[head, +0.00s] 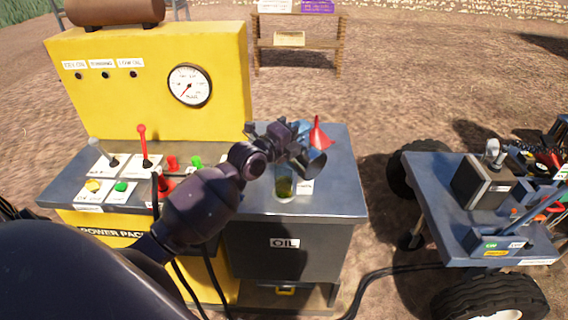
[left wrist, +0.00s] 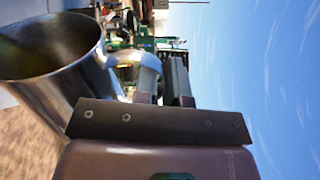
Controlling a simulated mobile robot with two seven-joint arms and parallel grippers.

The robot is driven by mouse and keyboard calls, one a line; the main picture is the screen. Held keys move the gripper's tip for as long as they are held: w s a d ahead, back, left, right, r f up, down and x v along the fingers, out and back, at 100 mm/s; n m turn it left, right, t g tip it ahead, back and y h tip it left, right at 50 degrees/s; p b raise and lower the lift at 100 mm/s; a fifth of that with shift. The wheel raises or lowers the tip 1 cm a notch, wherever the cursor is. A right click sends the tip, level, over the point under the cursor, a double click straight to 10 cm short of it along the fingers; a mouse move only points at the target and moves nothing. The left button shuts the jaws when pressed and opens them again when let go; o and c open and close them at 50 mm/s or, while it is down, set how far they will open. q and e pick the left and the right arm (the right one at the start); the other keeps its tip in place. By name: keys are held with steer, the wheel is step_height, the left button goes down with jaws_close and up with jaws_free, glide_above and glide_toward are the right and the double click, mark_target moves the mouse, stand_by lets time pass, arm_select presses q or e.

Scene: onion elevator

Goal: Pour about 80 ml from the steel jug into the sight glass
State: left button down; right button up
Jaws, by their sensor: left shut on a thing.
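The steel jug (head: 317,163) is in my left gripper (head: 291,143), above the oil cabinet's top. It is tipped well over, its dark mouth facing out to the right and toward me. In the left wrist view the jug (left wrist: 82,88) fills the left side, and the gripper's fingers (left wrist: 165,82) are shut on its handle. The sight glass (head: 284,186) stands upright on the cabinet top, just below and left of the jug's mouth. It has yellow-green liquid in it. I cannot make out a stream, and the jug's contents are not clear. My right gripper is not in view.
A red funnel (head: 319,134) stands behind the jug. A white label (head: 304,187) is beside the glass. The yellow power pack (head: 150,75) with gauge and levers is at the left. A wheeled cart (head: 450,220) is at the right. The cabinet's front right top is clear.

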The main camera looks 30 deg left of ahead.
mark_target(311, 161)
arm_select(q)
steer(key=shift+a+r, duration=0.1)
steer(key=shift+r, duration=0.05)
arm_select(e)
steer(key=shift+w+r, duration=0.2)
arm_select(q)
steer(key=shift+a, duration=0.15)
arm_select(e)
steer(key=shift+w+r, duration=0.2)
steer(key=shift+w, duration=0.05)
arm_select(q)
steer(key=shift+s+d+f+m+b, duration=0.15)
steer(key=shift+d+f+m+b, duration=0.15)
steer(key=shift+d+f+m, duration=0.2)
steer(key=shift+s+d+f+m+b, duration=0.1)
steer(key=shift+d+f+m+b, duration=0.15)
steer(key=shift+d+m, duration=0.25)
steer(key=shift+d+f+m, duration=0.1)
steer(key=shift+d+m, duration=0.2)
steer(key=shift+d, duration=0.15)
steer(key=shift+s, duration=0.1)
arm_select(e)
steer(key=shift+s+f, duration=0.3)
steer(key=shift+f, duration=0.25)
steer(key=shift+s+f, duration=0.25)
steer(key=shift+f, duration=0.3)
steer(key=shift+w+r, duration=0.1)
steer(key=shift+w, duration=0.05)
